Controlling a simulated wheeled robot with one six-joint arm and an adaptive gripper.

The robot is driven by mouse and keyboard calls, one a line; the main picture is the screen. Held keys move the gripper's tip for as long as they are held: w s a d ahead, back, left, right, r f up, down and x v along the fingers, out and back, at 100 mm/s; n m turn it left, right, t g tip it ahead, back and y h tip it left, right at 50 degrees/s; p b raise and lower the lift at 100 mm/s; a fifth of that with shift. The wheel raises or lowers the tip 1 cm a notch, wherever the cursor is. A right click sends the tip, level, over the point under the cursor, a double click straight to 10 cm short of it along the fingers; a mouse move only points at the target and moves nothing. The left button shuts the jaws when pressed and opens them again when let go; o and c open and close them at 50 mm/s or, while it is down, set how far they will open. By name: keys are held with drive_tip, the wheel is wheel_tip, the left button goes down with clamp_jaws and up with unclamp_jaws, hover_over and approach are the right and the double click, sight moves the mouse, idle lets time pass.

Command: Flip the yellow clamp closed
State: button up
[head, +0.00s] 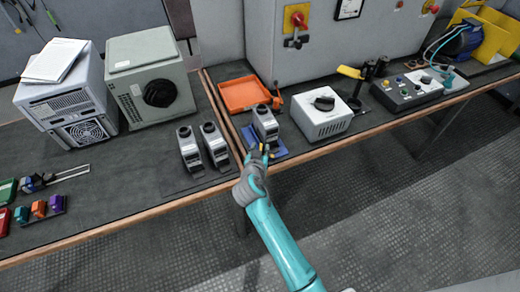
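My gripper (264,151) is at the front edge of the bench, just in front of a grey module (265,122) on a blue base (279,148). A small yellow piece (262,148) shows at my fingertips. It may be the yellow clamp's lever, but it is too small to tell, and I cannot tell whether my fingers touch it. My fingers are small and partly overlap it, so their opening is unclear. A larger yellow handle (350,72) sticks out sideways beside dark cylinders farther right, away from my gripper.
Two similar grey modules (188,147) (214,143) stand to the left. An orange tray (243,94) lies behind the blue base, and a white box with a dark knob (321,117) stands to its right. A control box (406,91) is farther right.

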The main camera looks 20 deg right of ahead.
drive_tip(key=shift+c, duration=0.2)
clamp_jaws()
drive_tip(key=shift+d+n+t+y, duration=0.15)
drive_tip(key=shift+n+t+y, duration=0.15)
drive_tip(key=shift+s+d+n+t+y, duration=0.1)
drive_tip(key=shift+n+t+y, duration=0.2)
drive_tip(key=shift+n+y, duration=0.45)
drive_tip(key=shift+n+t+y, duration=0.4)
drive_tip(key=shift+n+y, duration=1.25)
drive_tip(key=shift+y, duration=0.3)
drive_tip(key=shift+n+y, duration=0.5)
drive_tip(key=shift+y, duration=0.1)
